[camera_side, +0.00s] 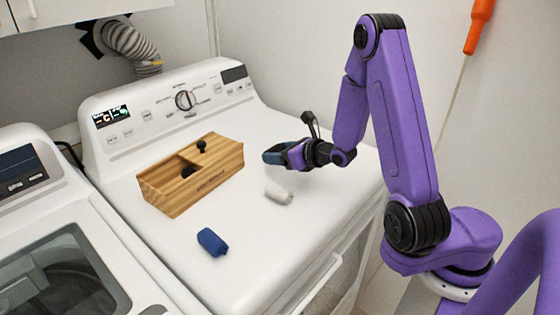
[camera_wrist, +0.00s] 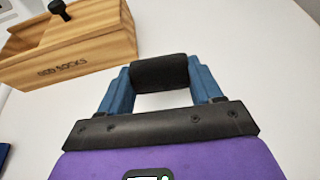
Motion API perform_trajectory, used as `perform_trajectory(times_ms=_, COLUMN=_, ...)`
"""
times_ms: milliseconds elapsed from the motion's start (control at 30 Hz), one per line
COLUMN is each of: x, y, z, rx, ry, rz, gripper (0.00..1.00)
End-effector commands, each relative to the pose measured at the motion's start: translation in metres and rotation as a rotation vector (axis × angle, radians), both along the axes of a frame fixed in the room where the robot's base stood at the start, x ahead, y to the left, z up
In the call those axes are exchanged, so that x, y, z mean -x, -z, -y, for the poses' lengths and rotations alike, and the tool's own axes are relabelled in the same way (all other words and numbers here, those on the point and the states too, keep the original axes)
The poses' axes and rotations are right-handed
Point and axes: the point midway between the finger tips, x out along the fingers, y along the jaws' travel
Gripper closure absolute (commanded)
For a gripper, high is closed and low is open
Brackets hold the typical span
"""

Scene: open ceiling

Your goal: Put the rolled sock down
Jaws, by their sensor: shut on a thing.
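My gripper (camera_side: 272,157) is held above the white dryer top, right of the wooden box. In the wrist view, its blue fingers (camera_wrist: 205,85) are shut on a black rolled sock (camera_wrist: 160,73), one finger at each end. In the side view, the sock is hard to make out between the fingers. A white roll (camera_side: 278,196) lies on the dryer top, lower in the picture than the gripper. A dark blue roll (camera_side: 212,241) lies nearer the front.
The wooden box (camera_side: 205,187) is marked "ODD SOCKS" in the wrist view (camera_wrist: 70,68). It has a black knob (camera_side: 201,146) and an opening with something dark inside. The dryer's control panel (camera_side: 170,105) rises behind. Bare dryer top surrounds the rolls.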

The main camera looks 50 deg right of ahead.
Motion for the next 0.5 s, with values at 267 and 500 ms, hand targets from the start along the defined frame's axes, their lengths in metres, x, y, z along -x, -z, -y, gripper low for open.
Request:
perform_trajectory(times_ms=267, x=0.0, y=-0.042, z=0.0, rx=0.003, ry=0.0, rz=0.005, gripper=0.68)
perform_trajectory(times_ms=500, x=0.0, y=-0.061, z=0.0, rx=0.001, ry=0.0, rz=0.002, gripper=0.68)
